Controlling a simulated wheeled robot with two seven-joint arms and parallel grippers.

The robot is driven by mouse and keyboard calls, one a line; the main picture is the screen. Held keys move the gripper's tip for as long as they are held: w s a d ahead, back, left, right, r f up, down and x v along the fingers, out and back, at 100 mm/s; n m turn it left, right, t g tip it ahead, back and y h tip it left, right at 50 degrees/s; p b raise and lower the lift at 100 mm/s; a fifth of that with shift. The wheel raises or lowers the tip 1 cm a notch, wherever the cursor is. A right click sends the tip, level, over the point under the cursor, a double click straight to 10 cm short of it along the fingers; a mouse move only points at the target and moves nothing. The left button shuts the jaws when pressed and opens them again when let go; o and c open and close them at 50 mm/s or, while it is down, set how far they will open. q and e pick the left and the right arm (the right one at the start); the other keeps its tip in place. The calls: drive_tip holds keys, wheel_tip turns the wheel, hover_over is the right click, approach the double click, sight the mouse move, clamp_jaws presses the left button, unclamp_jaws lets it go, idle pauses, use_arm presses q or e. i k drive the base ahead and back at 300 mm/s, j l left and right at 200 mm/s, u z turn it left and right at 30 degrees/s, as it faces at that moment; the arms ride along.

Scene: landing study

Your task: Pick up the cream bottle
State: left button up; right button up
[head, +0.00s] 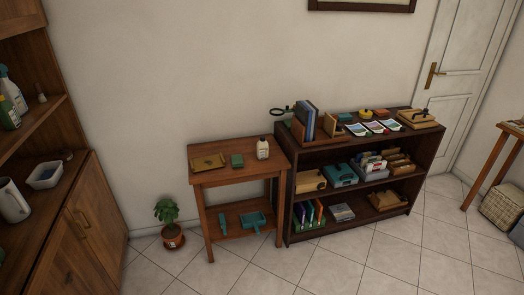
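A small cream bottle (262,149) with a dark label or lettering stands upright on the top of a small wooden side table (224,179), near its right back part. A green block-like item (237,160) and a flat tan item (208,162) lie to its left on the same top. Neither of my grippers shows in the head view.
A dark shelf unit (283,239) stands against the table's right side, with books, cards and boxes on it. A potted plant (170,222) is on the floor to the left. A wooden cabinet (85,238) fills the left edge. The tiled floor (345,265) in front is clear.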

sight(263, 146)
drive_tip(key=i+l+u, duration=0.15)
drive_tip(key=i+l, duration=0.2)
drive_tip(key=i+l+u, duration=0.15)
drive_tip(key=i+l, duration=0.15)
drive_tip(key=l, duration=0.15)
drive_tip(key=i+l+u, duration=0.1)
drive_tip(key=i+l, duration=0.2)
drive_tip(key=l, duration=0.2)
